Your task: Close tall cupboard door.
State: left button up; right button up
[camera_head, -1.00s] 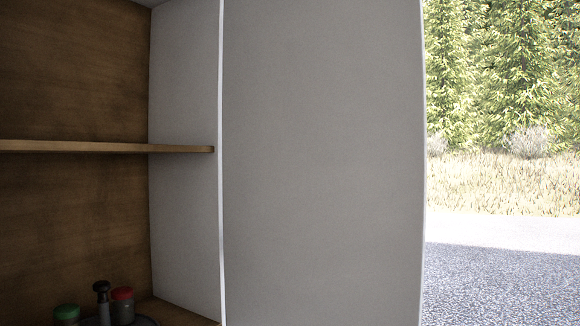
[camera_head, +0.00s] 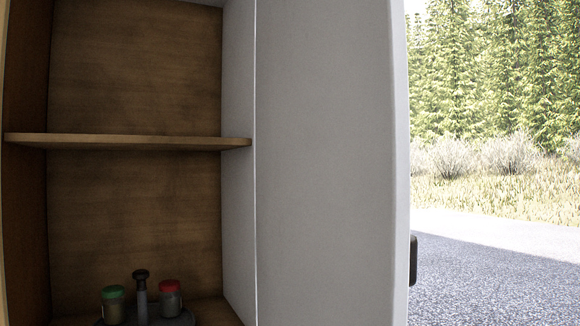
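The tall cupboard (camera_head: 135,220) stands open on the left, with a brown wooden back and a white inner side wall. Its door (camera_head: 325,165) is a white panel hinged at the right side of the opening. The door stands swung outward, with its free edge at the right. A dark handle (camera_head: 413,260) juts out past that edge, on the door's outer face. Neither of my grippers is in view.
A wooden shelf (camera_head: 130,141) crosses the cupboard. Below it stand a green-lidded jar (camera_head: 113,304), a red-lidded jar (camera_head: 170,299) and a dark-knobbed post (camera_head: 141,296) on a dark round tray. Grey paved ground (camera_head: 490,285) lies open to the right, with dry grass and trees beyond.

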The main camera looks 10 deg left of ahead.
aim_at(332, 118)
jog(key=i+l+u, duration=0.1)
jog(key=l+u, duration=1)
jog(key=l, duration=0.15)
